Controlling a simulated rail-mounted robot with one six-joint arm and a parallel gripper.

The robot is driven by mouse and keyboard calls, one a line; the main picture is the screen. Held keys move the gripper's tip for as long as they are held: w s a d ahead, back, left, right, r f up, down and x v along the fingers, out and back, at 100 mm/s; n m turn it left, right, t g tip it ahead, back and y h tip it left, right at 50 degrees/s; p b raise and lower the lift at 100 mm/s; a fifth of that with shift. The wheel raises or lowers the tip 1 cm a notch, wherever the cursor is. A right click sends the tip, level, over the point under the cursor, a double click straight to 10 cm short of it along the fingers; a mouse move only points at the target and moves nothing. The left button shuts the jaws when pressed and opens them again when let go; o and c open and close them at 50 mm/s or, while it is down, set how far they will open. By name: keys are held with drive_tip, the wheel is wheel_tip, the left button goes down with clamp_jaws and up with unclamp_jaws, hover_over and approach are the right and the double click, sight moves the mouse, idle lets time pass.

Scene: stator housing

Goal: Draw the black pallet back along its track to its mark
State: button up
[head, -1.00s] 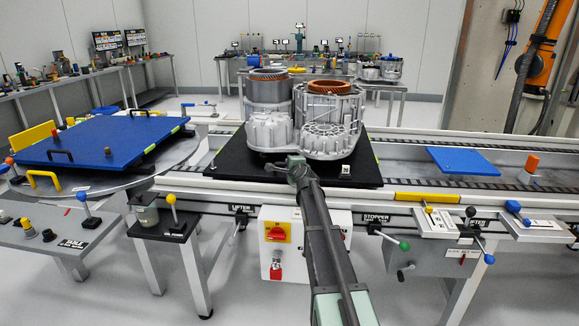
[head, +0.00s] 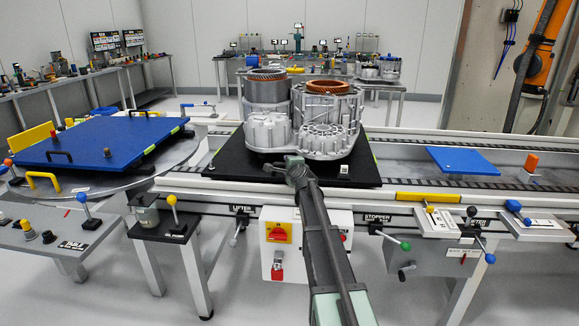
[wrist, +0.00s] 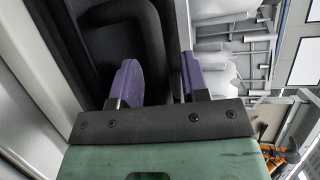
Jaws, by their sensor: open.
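The black pallet (head: 220,168) lies flat on the conveyor track in the middle of the head view. A black bar handle (wrist: 155,35) runs down between the fingers, with a gap visible on the right. The pallet's mark cannot be made out.
A blue plate (head: 100,138) with black handles lies on the round table at left. A blue pad (head: 462,161) and an orange post (head: 531,162) are on the track at right. Coloured levers and a control box (head: 290,245) line the front.

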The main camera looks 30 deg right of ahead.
drive_tip(key=p+v, duration=0.1)
drive_tip(key=v, duration=0.9)
drive_tip(key=shift+s+p, duration=0.4)
